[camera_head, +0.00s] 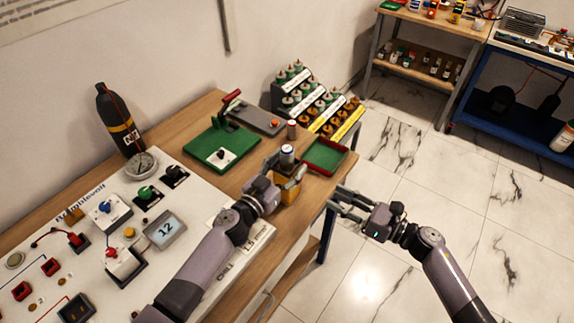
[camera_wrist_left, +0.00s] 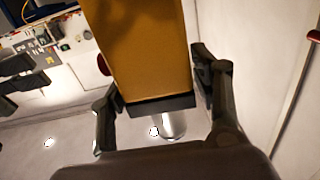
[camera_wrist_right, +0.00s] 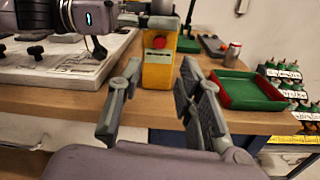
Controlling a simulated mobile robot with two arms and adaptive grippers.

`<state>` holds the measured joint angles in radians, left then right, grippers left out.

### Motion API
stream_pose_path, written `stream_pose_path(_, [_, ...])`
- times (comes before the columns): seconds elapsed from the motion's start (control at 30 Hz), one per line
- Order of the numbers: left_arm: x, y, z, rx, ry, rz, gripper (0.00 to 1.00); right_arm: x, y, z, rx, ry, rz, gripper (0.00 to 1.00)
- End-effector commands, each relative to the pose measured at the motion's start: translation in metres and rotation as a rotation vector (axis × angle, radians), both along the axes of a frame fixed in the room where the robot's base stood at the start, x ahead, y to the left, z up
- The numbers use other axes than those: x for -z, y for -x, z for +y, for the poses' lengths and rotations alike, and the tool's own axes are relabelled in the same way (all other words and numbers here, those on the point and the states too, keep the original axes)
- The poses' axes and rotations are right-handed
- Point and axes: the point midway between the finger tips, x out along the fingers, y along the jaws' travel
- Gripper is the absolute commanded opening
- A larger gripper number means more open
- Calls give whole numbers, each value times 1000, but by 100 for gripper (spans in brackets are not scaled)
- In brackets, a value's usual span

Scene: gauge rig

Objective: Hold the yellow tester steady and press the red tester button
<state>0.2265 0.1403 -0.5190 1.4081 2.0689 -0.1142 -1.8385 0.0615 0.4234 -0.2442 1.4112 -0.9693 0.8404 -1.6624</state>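The yellow tester (camera_head: 286,191) stands upright at the wooden bench's front edge, with a cylinder (camera_head: 287,152) on its top. My left gripper (camera_head: 284,170) has its fingers on either side of the tester's upper part and looks shut on it. In the left wrist view the yellow body (camera_wrist_left: 150,50) fills the space between the fingers. The red tester button (camera_wrist_right: 159,42) faces my right gripper and shows in the right wrist view below a left finger. My right gripper (camera_wrist_right: 155,88) is open and empty, off the bench front, apart from the tester.
A green tray with red rim (camera_wrist_right: 222,103) sits right of the tester. A green board with a press (camera_head: 215,145) and a bottle rack (camera_head: 312,100) stand behind. A white panel with switches and a gauge (camera_head: 141,165) lies left. Floor in front is clear.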

Motion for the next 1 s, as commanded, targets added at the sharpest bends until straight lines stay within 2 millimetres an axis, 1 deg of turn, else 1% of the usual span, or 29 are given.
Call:
stream_pose_path(0.07, [0, 0, 0, 0, 0, 0, 50, 0, 0, 0, 0, 0, 0, 33])
stream_pose_path(0.7, [0, 0, 0, 0, -1, 1, 7, 0, 0, 0, 0, 0, 0, 33])
stream_pose_path(1.0, [0, 0, 0, 0, -1, 0, 7, 0, 0, 0, 0, 0, 0, 13])
